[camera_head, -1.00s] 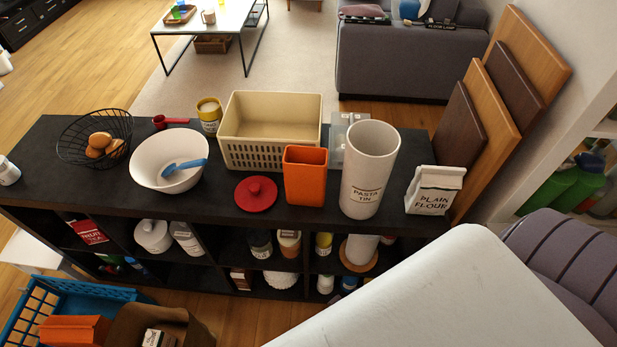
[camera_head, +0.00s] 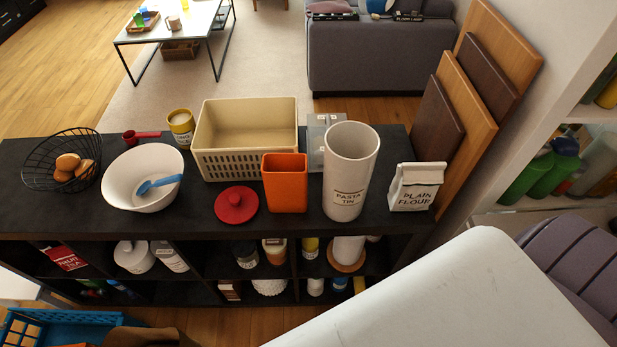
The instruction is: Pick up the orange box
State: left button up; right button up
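The orange box (camera_head: 285,188) stands upright and open-topped on the black shelf's top (camera_head: 60,207), near its front edge. A red round lid (camera_head: 236,205) with a knob lies just left of it. The white pasta tin (camera_head: 346,180) stands close on its right, and a cream basket (camera_head: 245,160) is right behind it. Neither of my grippers shows in this view.
A white bowl with a blue utensil (camera_head: 143,178), a wire basket of eggs (camera_head: 62,160) and a yellow tin (camera_head: 181,128) stand to the left. A flour bag (camera_head: 416,187) and leaning boards (camera_head: 465,110) are at the right. A white surface (camera_head: 455,300) fills the lower right.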

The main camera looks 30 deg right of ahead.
aim_at(284, 175)
jog(key=i+z, duration=0.15)
jog(key=z, duration=0.25)
jog(key=i+j+z, duration=0.1)
jog(key=z, duration=0.35)
